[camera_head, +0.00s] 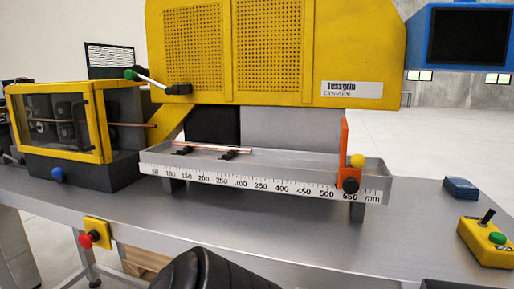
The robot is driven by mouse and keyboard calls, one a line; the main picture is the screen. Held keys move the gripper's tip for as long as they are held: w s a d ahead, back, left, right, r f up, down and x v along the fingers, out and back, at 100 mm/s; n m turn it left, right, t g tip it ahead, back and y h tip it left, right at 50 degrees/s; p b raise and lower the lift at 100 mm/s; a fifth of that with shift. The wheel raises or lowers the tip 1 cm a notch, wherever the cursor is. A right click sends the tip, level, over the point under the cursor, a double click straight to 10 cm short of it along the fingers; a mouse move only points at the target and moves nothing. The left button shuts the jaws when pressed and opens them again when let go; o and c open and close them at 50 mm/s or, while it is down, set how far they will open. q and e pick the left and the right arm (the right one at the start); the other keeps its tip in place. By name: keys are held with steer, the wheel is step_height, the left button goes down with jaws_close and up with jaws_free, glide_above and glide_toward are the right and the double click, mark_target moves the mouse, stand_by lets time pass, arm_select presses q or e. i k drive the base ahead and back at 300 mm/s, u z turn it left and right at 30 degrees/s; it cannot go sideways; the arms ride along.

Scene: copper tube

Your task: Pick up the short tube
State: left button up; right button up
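A thin copper tube (212,150) lies in the left half of the long grey measuring tray (310,170), close to its back edge. A small dark piece sits under or beside it. A second copper tube (138,125) sticks out to the right from the yellow-framed machine on the left. Neither of my grippers is in view, so nothing shows in their hold.
The tray has a millimetre scale on its front and an orange stop (345,150) with a yellow ball near its right end. A yellow perforated panel (280,50) rises behind it. A blue block (461,188) and yellow control box (488,243) stand right.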

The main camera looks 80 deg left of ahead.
mark_target(216, 148)
steer(key=k, duration=0.65)
steer(key=u, duration=0.95)
